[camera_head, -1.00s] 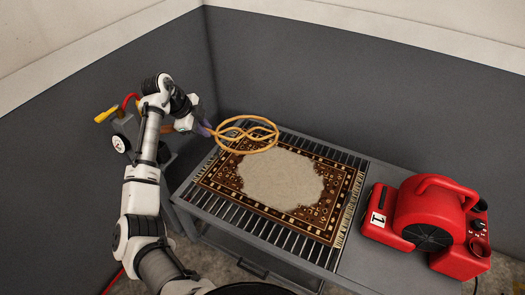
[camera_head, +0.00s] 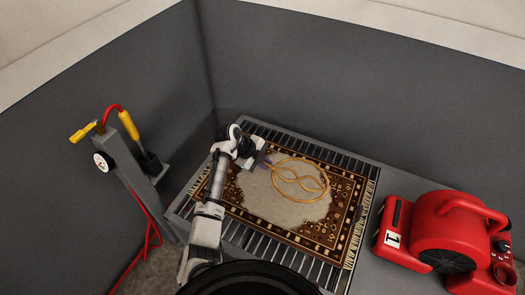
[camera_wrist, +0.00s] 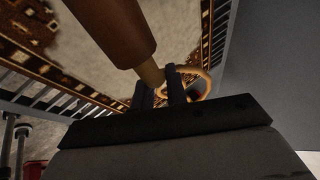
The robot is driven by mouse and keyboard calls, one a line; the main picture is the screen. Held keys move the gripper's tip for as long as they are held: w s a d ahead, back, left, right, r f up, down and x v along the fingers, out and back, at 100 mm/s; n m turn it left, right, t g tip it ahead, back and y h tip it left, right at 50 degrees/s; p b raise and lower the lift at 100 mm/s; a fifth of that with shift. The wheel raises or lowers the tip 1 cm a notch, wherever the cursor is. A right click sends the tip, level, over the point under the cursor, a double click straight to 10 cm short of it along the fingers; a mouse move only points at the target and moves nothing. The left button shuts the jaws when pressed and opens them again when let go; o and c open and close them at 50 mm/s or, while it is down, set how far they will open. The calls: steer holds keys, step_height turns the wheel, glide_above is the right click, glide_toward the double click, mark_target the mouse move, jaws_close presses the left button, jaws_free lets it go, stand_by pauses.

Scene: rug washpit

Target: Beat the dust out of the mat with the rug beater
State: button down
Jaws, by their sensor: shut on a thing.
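The mat (camera_head: 262,205) lies flat on a slatted rack, with a dark brown patterned border and a pale, dusty-looking middle. The rug beater (camera_head: 301,199) has a looped tan head, which is over the pale middle of the mat. I cannot tell whether the head touches the mat. My gripper (camera_head: 264,163) is above the left part of the mat, shut on the beater. In the wrist view, my gripper (camera_wrist: 161,88) has its fingers around the beater's narrow shaft. The brown handle (camera_wrist: 116,30) sticks out towards the camera, and part of the looped head (camera_wrist: 203,84) shows behind the fingers.
A red blower (camera_head: 445,232) stands at the right end of the grey bench (camera_head: 372,228). A grey post (camera_head: 133,165) with a gauge, yellow-handled fittings and a red hose (camera_head: 148,215) stands at the left. Grey walls (camera_head: 330,95) close in the back and left.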

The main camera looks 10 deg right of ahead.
steer(key=shift+w, duration=0.25)
steer(key=shift+s+f+b, duration=0.1)
steer(key=shift+f+b, duration=1.5)
steer(key=shift+f, duration=1.25)
steer(key=shift+f, duration=0.1)
step_height(320, 180, down, 4)
steer(key=b, duration=0.3)
steer(key=shift+b, duration=0.35)
steer(key=shift+r, duration=0.25)
steer(key=shift+r+p, duration=1.4)
steer(key=shift+r, duration=0.6)
